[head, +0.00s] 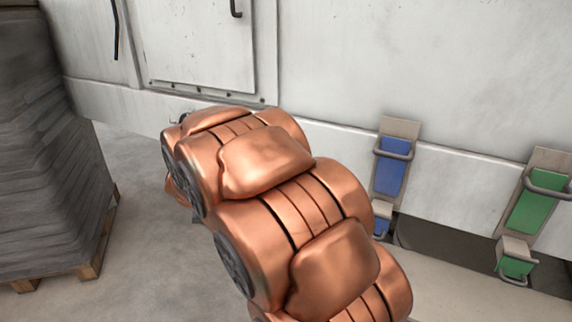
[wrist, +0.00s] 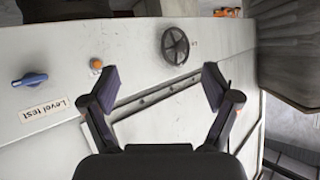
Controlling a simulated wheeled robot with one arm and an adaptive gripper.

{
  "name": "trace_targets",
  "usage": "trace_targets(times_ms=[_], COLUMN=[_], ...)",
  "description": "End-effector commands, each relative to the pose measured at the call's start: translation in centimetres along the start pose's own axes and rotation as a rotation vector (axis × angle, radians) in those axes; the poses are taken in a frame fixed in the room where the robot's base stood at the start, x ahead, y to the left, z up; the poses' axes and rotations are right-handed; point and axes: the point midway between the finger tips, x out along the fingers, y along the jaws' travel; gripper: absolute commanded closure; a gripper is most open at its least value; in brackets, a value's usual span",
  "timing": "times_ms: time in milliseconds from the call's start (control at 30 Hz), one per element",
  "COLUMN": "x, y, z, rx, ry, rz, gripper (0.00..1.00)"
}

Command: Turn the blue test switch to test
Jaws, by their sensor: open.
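The blue test switch (wrist: 30,79) is a blue knob on the white panel, at the left of the wrist view. A label reading "Level test" (wrist: 43,110) is beside it. My gripper (wrist: 158,88) is open and empty, with its two dark-padded fingers spread in front of the panel. The switch is to the left of the left finger, apart from it. Which setting the knob points to I cannot tell. In the head view my copper-coloured arm hides the gripper, and the switch does not show.
A black handwheel (wrist: 175,45) and an orange button (wrist: 96,64) are on the panel. In the head view, a wrapped stack (head: 45,150) on a pallet stands at left. Blue (head: 391,165) and green (head: 532,213) fittings with metal handles are at right. Grey floor lies between stack and arm.

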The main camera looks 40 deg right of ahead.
Motion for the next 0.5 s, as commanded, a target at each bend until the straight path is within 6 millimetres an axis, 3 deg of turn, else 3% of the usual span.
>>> trace_targets(times_ms=[33, 200, 400, 500], x=[1.8, 5.0, 5.5, 5.1], y=[1.9, 9.0, 16.4, 18.8], z=[0.0, -2.2, -2.9, -2.9], rx=[0.012, 0.038, 0.029, 0.018], ry=[0.055, 0.252, 0.416, 0.463], rz=[0.060, 0.291, 0.557, 0.650], gripper=[0.12, 0.12, 0.12, 0.12])
